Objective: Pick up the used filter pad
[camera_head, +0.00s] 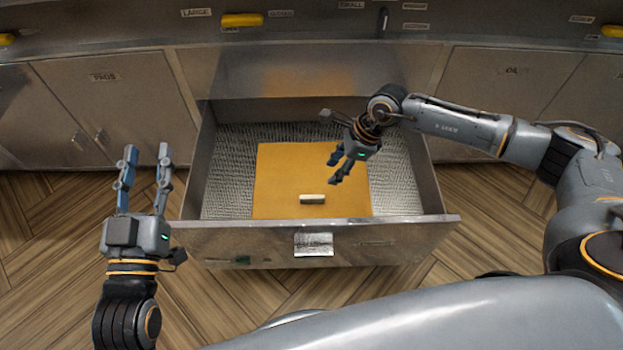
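The used filter pad (280,180) looks like a flat orange-yellow sheet. It lies on the floor of an open metal drawer (400,233), with a small pale block (312,199) near its front middle. My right gripper (334,172) is above the right part of the pad, fingers pointing down and left. Its fingers are apart and nothing shows between them; I cannot tell how high it is above the pad. My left gripper (147,152) is open and empty, to the left of the drawer, with its fingers pointing up in the picture.
The drawer's side walls and front panel, with a handle (313,244), surround the pad. Metal cabinet doors (108,100) stand to the left and right behind it. Yellow handles (242,20) line the panel above. Wooden floor (50,240) is clear at the left.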

